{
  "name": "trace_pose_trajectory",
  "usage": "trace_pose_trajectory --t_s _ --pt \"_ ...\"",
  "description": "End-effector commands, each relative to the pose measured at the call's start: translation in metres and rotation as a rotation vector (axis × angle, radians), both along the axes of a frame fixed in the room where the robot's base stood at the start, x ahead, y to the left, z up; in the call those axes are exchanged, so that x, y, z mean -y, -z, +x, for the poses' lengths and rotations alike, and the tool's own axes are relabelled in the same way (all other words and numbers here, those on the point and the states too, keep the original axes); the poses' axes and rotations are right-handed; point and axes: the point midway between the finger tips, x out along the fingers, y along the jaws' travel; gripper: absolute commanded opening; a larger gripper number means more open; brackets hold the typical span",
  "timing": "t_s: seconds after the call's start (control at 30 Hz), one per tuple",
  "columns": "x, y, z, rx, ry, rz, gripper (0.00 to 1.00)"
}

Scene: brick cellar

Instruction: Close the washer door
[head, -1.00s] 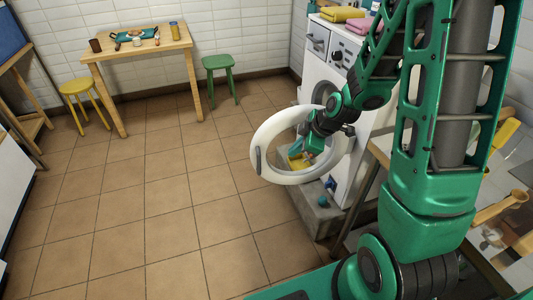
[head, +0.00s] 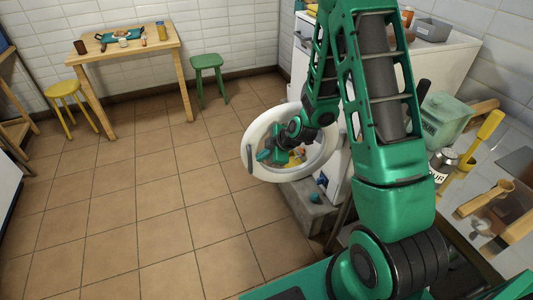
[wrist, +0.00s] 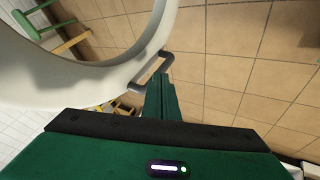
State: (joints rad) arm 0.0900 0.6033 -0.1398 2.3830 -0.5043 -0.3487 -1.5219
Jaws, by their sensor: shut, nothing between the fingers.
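The washer door (head: 257,128) is a thick white ring standing wide open, out from the front of the white washer (head: 338,178). A dark grey handle (head: 249,158) sits on its left rim. My gripper (head: 265,156) shows against the ring's opening, with its tips pointing left toward the handle side. My arm crosses the ring's upper right part. In the wrist view the shut fingers (wrist: 160,85) end close beside the handle (wrist: 152,70), and the door's white rim (wrist: 120,78) curves past them. I cannot tell whether the fingers touch the handle. The gripper holds nothing.
A grey plinth (head: 308,210) lies under the washer. A worktop with a flour jar (head: 442,163) and wooden utensils stands at the right. A green stool (head: 208,80), a wooden table (head: 125,45) and a yellow stool (head: 70,105) stand at the back. The tiled floor left of the door is clear.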

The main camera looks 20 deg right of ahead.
Motion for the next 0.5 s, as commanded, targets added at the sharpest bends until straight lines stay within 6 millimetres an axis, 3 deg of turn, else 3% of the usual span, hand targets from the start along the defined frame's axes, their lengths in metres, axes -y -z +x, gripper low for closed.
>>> trace_pose_trajectory --t_s 0.1,0.3,0.5 --pt "-0.006 0.015 0.01 -0.002 -0.002 0.0 0.0" --pt "0.001 0.013 0.037 0.001 0.0 -0.002 0.0" --pt "0.002 0.012 0.046 -0.001 0.0 -0.001 0.0"
